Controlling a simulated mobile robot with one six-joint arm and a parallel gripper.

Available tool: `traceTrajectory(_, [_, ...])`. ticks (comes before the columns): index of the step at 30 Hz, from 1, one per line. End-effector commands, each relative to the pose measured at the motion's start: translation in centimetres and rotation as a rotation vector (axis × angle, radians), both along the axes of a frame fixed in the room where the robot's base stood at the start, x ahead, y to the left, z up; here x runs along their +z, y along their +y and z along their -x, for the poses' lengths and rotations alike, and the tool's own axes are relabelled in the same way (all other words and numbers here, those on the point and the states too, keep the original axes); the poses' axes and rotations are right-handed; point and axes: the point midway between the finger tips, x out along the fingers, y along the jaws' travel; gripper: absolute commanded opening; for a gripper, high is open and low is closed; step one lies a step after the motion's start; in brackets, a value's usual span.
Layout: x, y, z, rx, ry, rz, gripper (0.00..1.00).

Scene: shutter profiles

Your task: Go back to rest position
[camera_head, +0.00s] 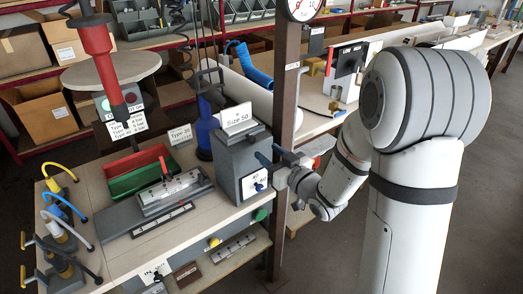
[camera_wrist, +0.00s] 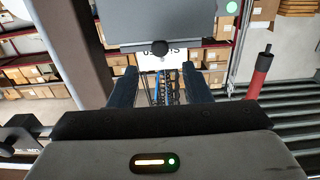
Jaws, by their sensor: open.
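My gripper (camera_head: 272,156) is at the right side of a grey box (camera_head: 236,160) that carries a "Size 50" sign (camera_head: 237,116). In the camera_wrist view my gripper (camera_wrist: 160,88) shows two dark blue fingers spread apart with nothing held between them. I cannot tell whether a fingertip touches the box. My arm (camera_head: 345,175) reaches in from the right, bent at the elbow.
A brown post (camera_head: 286,100) stands close behind my gripper. A red hanging tool (camera_head: 98,45) is at the upper left. The floor at right (camera_head: 490,220) is clear.

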Motion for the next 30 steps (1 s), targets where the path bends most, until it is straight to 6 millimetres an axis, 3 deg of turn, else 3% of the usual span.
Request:
traceTrajectory(6, [0.0, -1.1, 1.3, 0.000, 0.000, 0.000, 0.44])
traceTrajectory(22, [0.1, -1.5, 1.1, -0.026, 0.016, 0.030, 0.44])
traceTrajectory(26, [0.2, -3.3, 0.6, -0.120, 0.080, 0.123, 0.44])
traceTrajectory(30, [0.3, -6.6, 0.7, -0.266, 0.208, 0.247, 0.44])
